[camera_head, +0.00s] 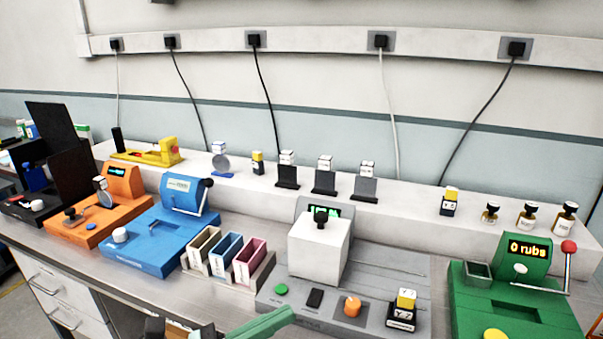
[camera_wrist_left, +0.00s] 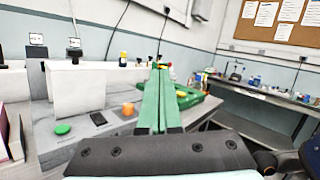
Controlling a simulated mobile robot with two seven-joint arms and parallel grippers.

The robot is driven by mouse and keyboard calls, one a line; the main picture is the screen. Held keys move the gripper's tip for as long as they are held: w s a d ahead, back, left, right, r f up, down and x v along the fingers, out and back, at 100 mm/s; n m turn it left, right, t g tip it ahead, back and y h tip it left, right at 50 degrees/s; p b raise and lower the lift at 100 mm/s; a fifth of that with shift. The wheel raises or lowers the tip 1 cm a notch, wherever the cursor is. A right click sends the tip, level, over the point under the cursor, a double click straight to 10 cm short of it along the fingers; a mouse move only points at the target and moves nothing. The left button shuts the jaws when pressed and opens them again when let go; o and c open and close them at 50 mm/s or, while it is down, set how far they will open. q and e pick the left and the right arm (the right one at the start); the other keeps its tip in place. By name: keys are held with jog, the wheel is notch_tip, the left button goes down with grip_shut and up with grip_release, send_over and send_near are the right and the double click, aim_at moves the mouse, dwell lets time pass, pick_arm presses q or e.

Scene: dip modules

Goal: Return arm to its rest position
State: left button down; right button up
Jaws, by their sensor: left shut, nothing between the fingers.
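My left gripper (camera_head: 288,313) shows at the bottom edge of the head view, with its green fingers pointing right and up. In the left wrist view its two long green fingers (camera_wrist_left: 160,72) lie together, shut and empty. It is in front of the grey machine (camera_head: 385,262) with the white box-shaped cover (camera_head: 318,250); in the head view it overlaps that machine's front edge. Most of the left arm is out of the picture. My right gripper is in neither view.
An orange machine (camera_head: 80,231), a blue machine (camera_head: 150,252), a rack of coloured bins (camera_head: 229,262) and a green machine (camera_head: 515,312) with a red-knobbed lever line the bench. Small bottles and stands fill the white shelf (camera_head: 410,210) behind. A small yellow-topped block (camera_head: 403,310) sits on the grey machine.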

pick_arm(q)
jog(key=w+a+f+n+t+y, duration=0.1)
jog(key=a+f+n+t+y, duration=0.25)
jog(key=n, duration=0.55)
jog(key=w+a+f+n+t+y+p, duration=0.1)
jog(key=a+f+n+t+y, duration=0.25)
jog(key=n, duration=0.55)
jog(key=w+a+f+n+t+y, duration=0.15)
jog(key=f+n+y, duration=0.3)
jog(key=n, duration=0.45)
jog(key=s+a+f+n+g+y, duration=0.2)
jog(key=s+f+n+g, duration=0.2)
jog(key=s+f+n, duration=0.3)
jog(key=s+a+f+n+g+y+p, duration=0.1)
jog(key=s+a+f+n+g+y, duration=0.1)
jog(key=s+f+n, duration=0.6)
notch_tip(320, 180, down, 7)
jog(key=shift+s+a+r+n+g+y, duration=0.1)
jog(key=shift+s+a+n+g+y, duration=0.35)
jog(key=shift+n+g, duration=0.7)
jog(key=shift+w+d, duration=0.15)
jog(key=shift+w, duration=0.05)
